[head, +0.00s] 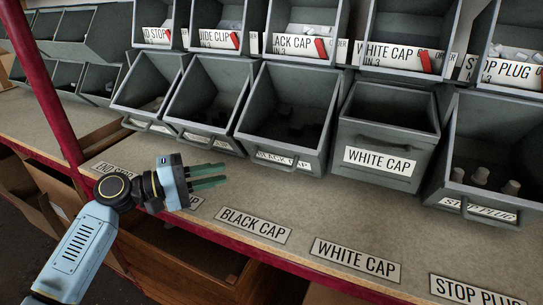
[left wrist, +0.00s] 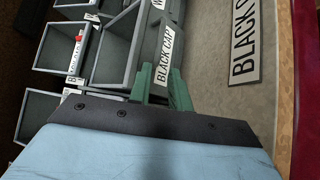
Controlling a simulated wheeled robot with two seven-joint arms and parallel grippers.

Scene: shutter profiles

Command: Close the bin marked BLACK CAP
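The bin marked BLACK CAP (head: 262,152) is in the lower row of the rack in the head view. It is tipped out, its mouth open upward, with dark pieces inside. Its front label leans down and is seen at a slant; the label (left wrist: 166,55) also shows in the left wrist view, beyond my fingers. My left gripper (head: 226,175) is in front of and left of this bin, over the shelf. Its two green fingers are apart with nothing between them, also in the left wrist view (left wrist: 162,90). My right gripper is not in view.
The WHITE CAP bin (head: 380,157) to the right stands more upright. The STOP PLUG bin (head: 478,205) is tipped out, as are the bins on the left. Upper bins with red tags overhang the row. A BLACK CAP shelf label (head: 254,225) lies on the clear shelf strip.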

